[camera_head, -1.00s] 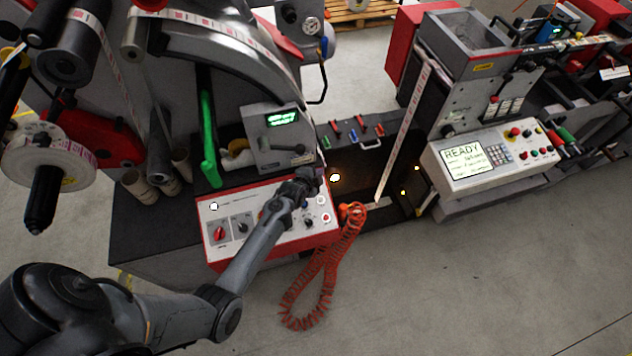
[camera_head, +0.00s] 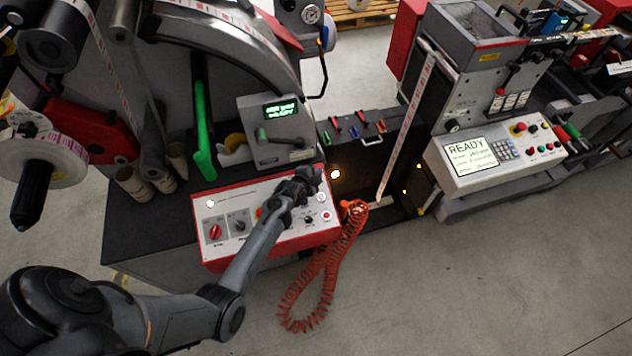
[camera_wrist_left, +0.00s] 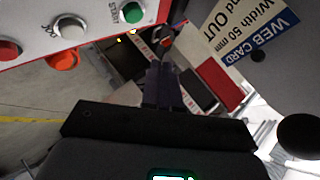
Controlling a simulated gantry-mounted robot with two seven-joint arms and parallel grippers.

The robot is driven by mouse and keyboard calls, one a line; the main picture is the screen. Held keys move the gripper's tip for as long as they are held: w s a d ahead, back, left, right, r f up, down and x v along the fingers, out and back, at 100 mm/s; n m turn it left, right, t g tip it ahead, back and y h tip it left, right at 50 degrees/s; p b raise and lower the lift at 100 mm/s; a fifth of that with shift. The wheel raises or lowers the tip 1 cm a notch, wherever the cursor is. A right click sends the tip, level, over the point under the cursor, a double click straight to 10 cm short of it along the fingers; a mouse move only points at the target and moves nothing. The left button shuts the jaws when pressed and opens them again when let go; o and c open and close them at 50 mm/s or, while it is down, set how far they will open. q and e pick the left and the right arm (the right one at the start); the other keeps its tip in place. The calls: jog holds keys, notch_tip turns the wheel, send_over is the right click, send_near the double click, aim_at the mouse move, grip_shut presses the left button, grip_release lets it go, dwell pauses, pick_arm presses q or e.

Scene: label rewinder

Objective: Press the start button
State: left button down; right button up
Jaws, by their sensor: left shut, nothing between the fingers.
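The start button (camera_wrist_left: 132,12) is green, with a "START" label beside it, at the top of the left wrist view. It sits on the white, red-edged control panel (camera_head: 228,210). In the head view I cannot make it out; my left gripper and wrist cover part of the panel. My left gripper (camera_head: 312,177) is over the panel's far right part. Its dark fingers (camera_wrist_left: 163,85) are shut and empty, and appear below and right of the green button in the left wrist view. I cannot tell the exact gap to the button. My right gripper is not in view.
A white button (camera_wrist_left: 68,28) sits beside the green one. A red knob (camera_head: 215,231) is at the panel's left. A grey display box (camera_head: 275,135) stands behind the panel. A coiled orange hose (camera_head: 325,275) hangs at its right. A second console (camera_head: 480,160) reads READY.

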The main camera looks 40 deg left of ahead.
pick_arm(q)
jog(key=f, duration=0.1)
jog(key=f+b, duration=0.2)
jog(key=shift+w+a+f, duration=0.2)
jog(key=shift+w+a, duration=0.05)
jog(key=shift+a, duration=0.1)
jog(key=shift+w+a+f+b, duration=0.1)
jog(key=shift+a+f+b, duration=0.05)
jog(key=shift+f+b, duration=0.4)
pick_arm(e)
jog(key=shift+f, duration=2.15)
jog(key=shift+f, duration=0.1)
pick_arm(q)
jog(key=shift+a+f+b, duration=0.1)
jog(key=shift+f+b, duration=0.15)
jog(key=shift+b, duration=0.1)
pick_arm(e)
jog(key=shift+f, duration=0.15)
